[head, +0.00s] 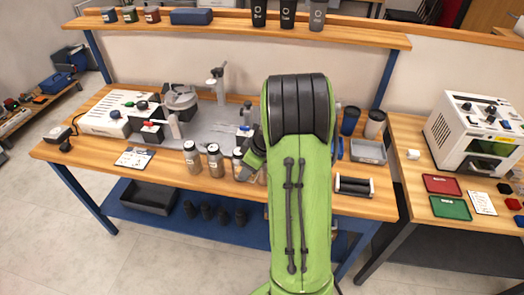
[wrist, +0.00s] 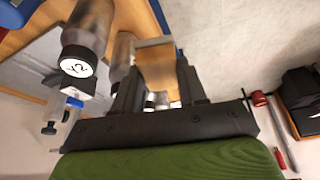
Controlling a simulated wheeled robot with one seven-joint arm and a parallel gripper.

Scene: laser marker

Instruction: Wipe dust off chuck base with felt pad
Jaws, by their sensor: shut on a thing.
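My gripper (wrist: 157,70) shows in the wrist view, its two dark fingers shut on a tan block with a grey edge, which looks like the felt pad (wrist: 158,62). In the head view my green arm reaches over the bench and hides most of the gripper and the pad. A grey machine with a round part, possibly the chuck base (head: 180,97), stands on the left half of the bench beside a white unit (head: 105,120). I cannot tell which part is the chuck base for sure, nor see any dust.
Steel tumblers (head: 191,158) stand along the bench front, close to my gripper; one labelled Y2 (wrist: 84,42) is beside the fingers in the wrist view. A grey tray (head: 368,152) and dark cups (head: 349,121) are right of my arm. A white machine (head: 475,130) sits on the right table.

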